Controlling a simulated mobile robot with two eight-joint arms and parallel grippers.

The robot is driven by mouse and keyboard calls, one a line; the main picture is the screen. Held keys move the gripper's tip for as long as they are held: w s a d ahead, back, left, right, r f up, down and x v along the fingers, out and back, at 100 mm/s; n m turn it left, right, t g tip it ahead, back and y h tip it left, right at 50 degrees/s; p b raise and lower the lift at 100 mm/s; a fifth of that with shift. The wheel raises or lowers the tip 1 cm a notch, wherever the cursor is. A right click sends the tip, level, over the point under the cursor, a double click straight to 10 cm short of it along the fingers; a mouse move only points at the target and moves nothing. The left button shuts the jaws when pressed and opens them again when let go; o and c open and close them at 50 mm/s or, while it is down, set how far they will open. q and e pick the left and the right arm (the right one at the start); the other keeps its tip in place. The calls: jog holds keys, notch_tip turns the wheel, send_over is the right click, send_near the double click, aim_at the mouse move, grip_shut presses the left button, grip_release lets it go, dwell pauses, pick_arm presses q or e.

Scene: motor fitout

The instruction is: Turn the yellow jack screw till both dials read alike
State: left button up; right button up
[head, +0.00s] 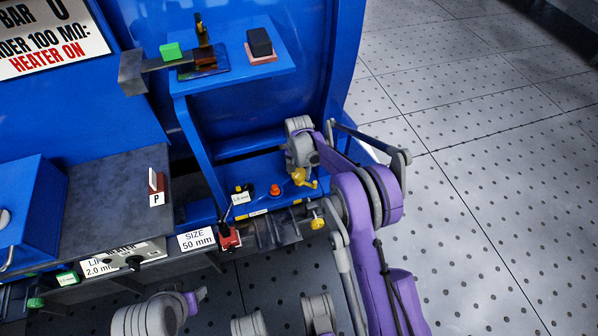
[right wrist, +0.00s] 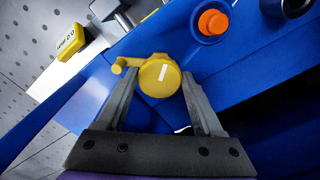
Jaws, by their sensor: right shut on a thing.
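The yellow jack screw (right wrist: 160,75) shows in the right wrist view as a round knob with a white line on its face and a short crank handle sticking out to the left. In the head view it is a small yellow crank (head: 302,179) on the blue base ledge. My right gripper (right wrist: 158,88) is shut on the knob, with one finger on each side of it. In the head view my right gripper (head: 301,160) comes down over the screw from above and partly hides it. I can read no dial face in either view.
An orange button (head: 274,190) sits left of the screw and also shows in the right wrist view (right wrist: 213,22). A blue shelf (head: 262,75) above holds a black block (head: 259,42) and a green block (head: 170,51). Perforated floor (head: 500,190) lies open to the right.

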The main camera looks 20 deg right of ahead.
aim_at(298, 173)
jog(key=m, duration=0.3)
jog(key=shift+f+m, duration=0.1)
jog(key=shift+m, duration=0.3)
jog(key=m, duration=0.3)
jog(key=shift+a, duration=0.1)
jog(key=m, duration=0.6)
jog(key=shift+w+b, duration=0.15)
jog(key=shift+b, duration=0.15)
jog(key=shift+m, duration=0.5)
jog(key=o, duration=1.4)
notch_tip(298, 173, up, 8)
jog(key=shift+f+p, duration=0.2)
jog(key=shift+p, duration=0.8)
